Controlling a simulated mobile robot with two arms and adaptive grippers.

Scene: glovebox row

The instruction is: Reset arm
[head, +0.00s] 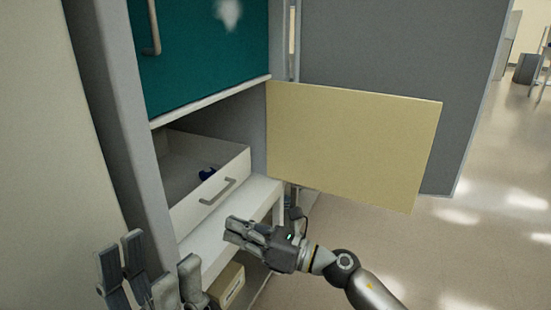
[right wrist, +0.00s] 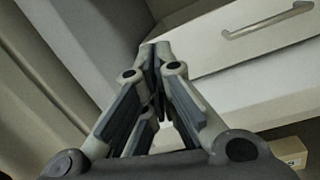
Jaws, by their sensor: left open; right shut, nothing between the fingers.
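My right gripper (head: 232,229) reaches in from the lower right, in front of the cabinet's white ledge below the drawer. Its fingers are together with nothing between them; in the right wrist view the fingertips (right wrist: 154,52) meet near the pale drawer front. My left gripper (head: 149,263) is at the lower left with its fingers spread and empty. The lower part of the left arm is out of the picture.
A white drawer (head: 185,210) with a grey handle (head: 218,191) is pulled out and holds a small blue thing (head: 207,173). A cream door (head: 350,145) stands open to the right. A teal door (head: 200,50) is above. A cardboard box (head: 228,284) sits low.

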